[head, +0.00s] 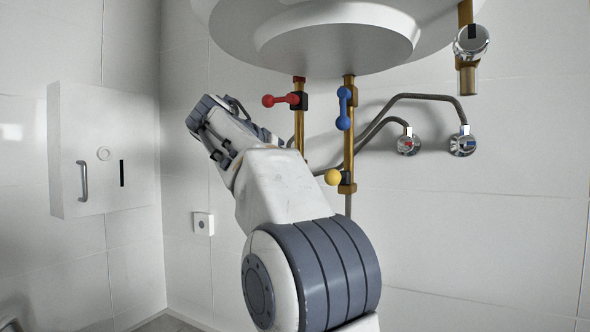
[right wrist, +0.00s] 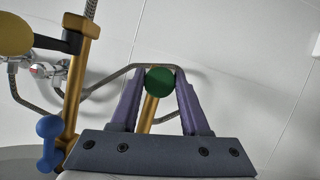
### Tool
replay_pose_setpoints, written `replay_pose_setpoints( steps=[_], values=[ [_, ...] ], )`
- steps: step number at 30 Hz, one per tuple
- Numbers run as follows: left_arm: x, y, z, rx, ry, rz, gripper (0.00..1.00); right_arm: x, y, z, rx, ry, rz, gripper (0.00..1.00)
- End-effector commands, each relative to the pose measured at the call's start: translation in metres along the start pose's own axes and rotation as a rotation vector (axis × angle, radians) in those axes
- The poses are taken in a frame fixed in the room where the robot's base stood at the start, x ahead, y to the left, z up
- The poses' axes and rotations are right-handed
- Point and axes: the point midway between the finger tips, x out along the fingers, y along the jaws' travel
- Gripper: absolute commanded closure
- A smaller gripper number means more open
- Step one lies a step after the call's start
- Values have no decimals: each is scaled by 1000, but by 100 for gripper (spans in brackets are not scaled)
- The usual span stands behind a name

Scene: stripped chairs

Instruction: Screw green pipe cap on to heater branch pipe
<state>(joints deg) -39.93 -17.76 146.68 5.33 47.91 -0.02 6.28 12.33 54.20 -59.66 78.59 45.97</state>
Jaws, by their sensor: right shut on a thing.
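The green pipe cap (right wrist: 160,81) sits between the purple fingertips of my right gripper (right wrist: 160,79), which is shut on it. A brass pipe (right wrist: 150,110) runs behind the cap, in line with it in the right wrist view. I cannot tell whether cap and pipe touch. In the head view, brass pipes with a red valve handle (head: 284,100) and a blue valve handle (head: 343,108) hang under the white heater (head: 340,35). My arm crosses the middle of the head view; the right fingers and cap are hidden there. My left gripper is not in view.
A yellow ball knob (head: 332,177) is low on the blue-handled pipe. Bent grey hoses (head: 425,97) lead to chrome wall valves (head: 408,143). A white cabinet (head: 110,150) is on the left wall. The right side below the valves is clear.

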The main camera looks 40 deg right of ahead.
Motion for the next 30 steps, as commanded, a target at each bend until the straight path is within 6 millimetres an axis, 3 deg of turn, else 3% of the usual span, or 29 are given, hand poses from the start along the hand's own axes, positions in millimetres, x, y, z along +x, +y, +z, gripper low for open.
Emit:
replay_pose_setpoints(
  steps=[11, 19, 20, 21, 22, 30],
  values=[
    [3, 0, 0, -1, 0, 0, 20, 0, 0, 1, 13, 0, -5, 100],
    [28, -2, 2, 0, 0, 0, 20, 2, 1, 4, 240, 2, -98, 100],
    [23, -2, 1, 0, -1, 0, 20, 0, 0, 0, 230, 1, -95, 43],
    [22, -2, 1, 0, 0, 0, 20, 0, 0, 0, 227, 1, -94, 28],
    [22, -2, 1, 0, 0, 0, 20, 0, 0, 0, 226, 1, -93, 19],
    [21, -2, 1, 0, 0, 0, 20, 0, 0, 0, 224, 1, -93, 19]
  ],
)
